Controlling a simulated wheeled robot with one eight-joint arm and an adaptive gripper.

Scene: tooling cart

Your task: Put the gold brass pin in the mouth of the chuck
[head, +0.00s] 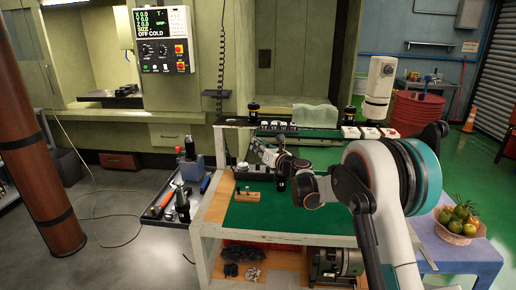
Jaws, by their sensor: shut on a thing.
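My gripper (281,178) is small and dark in the head view, low over the green mat at the left part of the bench. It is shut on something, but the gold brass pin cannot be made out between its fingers. My white and black arm links hide part of this area. A small wooden block (247,196) with short upright pieces stands left of my gripper, apart from it. I cannot tell the chuck and its mouth for certain from the dark shapes around my gripper.
The green mat (250,217) is bare in front of the wooden block. Black holders, white boxes (368,132) and a pale green cloth (315,115) lie along the back. A tool tray (165,215) is at left, a fruit basket (459,227) at right.

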